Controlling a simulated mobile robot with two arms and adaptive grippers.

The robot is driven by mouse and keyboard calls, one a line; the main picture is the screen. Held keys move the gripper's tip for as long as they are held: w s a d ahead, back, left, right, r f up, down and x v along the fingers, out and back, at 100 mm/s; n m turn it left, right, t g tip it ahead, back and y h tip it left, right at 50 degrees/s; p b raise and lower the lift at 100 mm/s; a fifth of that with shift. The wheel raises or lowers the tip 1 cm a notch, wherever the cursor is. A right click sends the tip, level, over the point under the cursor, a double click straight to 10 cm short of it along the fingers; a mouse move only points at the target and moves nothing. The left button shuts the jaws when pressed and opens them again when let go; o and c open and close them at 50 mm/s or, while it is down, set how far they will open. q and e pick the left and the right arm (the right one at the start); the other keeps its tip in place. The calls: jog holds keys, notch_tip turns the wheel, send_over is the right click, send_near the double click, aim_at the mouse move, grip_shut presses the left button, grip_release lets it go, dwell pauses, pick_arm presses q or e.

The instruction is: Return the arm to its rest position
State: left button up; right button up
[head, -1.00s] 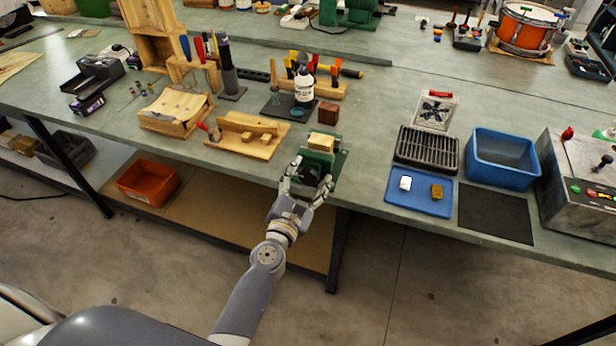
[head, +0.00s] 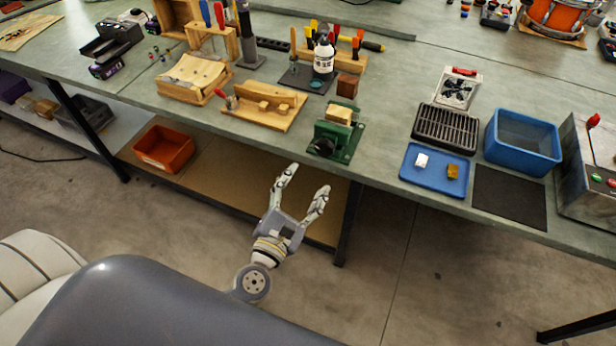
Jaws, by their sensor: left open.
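My left gripper (head: 303,188) is in the head view, below and in front of the bench's front edge. Its two fingers are spread apart with nothing between them. The left arm is folded back toward my body, and part of it is hidden behind my grey body shell. The green vise (head: 334,140) stands at the bench's front edge, above the gripper and apart from it. A wooden block (head: 339,114) sits on the vise. My right gripper is not in the picture.
The bench (head: 385,150) runs across the view. An orange bin (head: 163,149) is on the lower shelf, left of the gripper. A bench leg (head: 348,223) stands just right of it. A blue tray (head: 435,171) and a blue bin (head: 523,141) are at right. Floor ahead is clear.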

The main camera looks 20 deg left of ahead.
pick_arm(q)
jog(key=shift+f, duration=0.15)
dwell(0.3)
jog(key=s+f+m+g+h, duration=0.1)
jog(key=s+f+m+g, duration=0.2)
jog(key=f+m, duration=0.55)
jog(key=s+f+m+g, duration=0.2)
jog(key=s+f+m, duration=0.2)
jog(key=f, duration=0.9)
jog(key=s+f+m+g+h, duration=0.1)
jog(key=s+f+m+g, duration=0.2)
jog(key=f+m, duration=0.55)
jog(key=s+a+f+m+g+y, duration=0.1)
jog(key=s+a+f+m+g, duration=0.1)
jog(key=s+f, duration=0.4)
jog(key=s+a+f+m+g, duration=0.2)
jog(key=s+f+m+g, duration=0.2)
jog(key=s+f, duration=0.3)
jog(key=s+a+f+m+g+y, duration=0.1)
jog(key=s+f+m, duration=0.4)
jog(key=s, duration=0.9)
notch_tip(320, 180, down, 2)
jog(key=shift+s+a+f+m+g+y, duration=0.2)
jog(key=shift+s+a+m+g+y, duration=0.25)
jog(key=shift+g, duration=0.55)
